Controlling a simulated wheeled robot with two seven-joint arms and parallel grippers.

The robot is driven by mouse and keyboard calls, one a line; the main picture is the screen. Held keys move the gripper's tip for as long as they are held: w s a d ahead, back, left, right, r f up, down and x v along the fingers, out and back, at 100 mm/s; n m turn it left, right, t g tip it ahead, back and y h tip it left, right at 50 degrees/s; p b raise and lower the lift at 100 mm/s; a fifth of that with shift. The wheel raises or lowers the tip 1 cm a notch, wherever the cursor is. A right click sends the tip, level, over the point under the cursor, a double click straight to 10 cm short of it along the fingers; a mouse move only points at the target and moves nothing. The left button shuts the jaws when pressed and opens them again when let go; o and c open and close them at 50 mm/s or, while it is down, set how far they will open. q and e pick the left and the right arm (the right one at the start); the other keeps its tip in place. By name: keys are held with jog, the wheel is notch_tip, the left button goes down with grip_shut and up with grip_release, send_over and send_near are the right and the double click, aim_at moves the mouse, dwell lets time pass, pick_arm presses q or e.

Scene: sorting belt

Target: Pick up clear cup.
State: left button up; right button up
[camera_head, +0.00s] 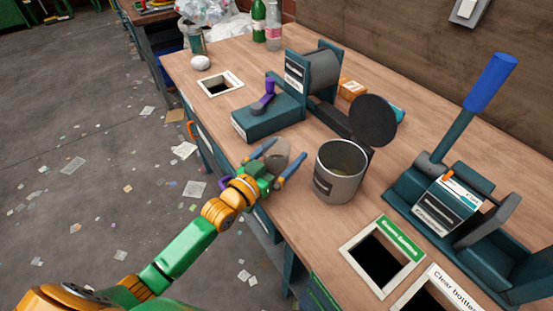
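A pale, see-through rounded object (279,153), which looks like the clear cup, is at the near edge of the wooden bench. My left gripper (288,149) reaches in from the lower left, its two blue fingers spread wide. The cup lies between or just beyond these fingers, and the gripper partly hides it. I cannot tell whether either finger touches it. My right gripper is not in view.
A metal can (341,172) with a raised black lid (373,120) stands just right of my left gripper. A teal crusher with a blue handle (489,83) is at right. Bench openings (381,258) lie in front. A purple-handled device (268,115) stands behind.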

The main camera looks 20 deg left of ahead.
aim_at(284, 142)
pick_arm(q)
jog(key=shift+s, duration=0.1)
jog(key=c, duration=1.3)
jog(key=shift+r, duration=0.1)
jog(key=shift+r, duration=0.45)
notch_tip(284, 142, up, 2)
jog(key=shift+r+p, duration=0.1)
jog(key=shift+p, duration=0.2)
jog(key=shift+s+a+r+p, duration=0.75)
jog(key=shift+s+r, duration=0.9)
jog(key=shift+s, duration=0.55)
jog(key=shift+s+a+r+p, duration=0.6)
jog(key=shift+s+r+p, duration=0.3)
jog(key=shift+s+r, duration=1)
jog(key=shift+s+a+r+p, duration=0.75)
jog(key=shift+s+r, duration=0.6)
jog(key=shift+s, duration=1.15)
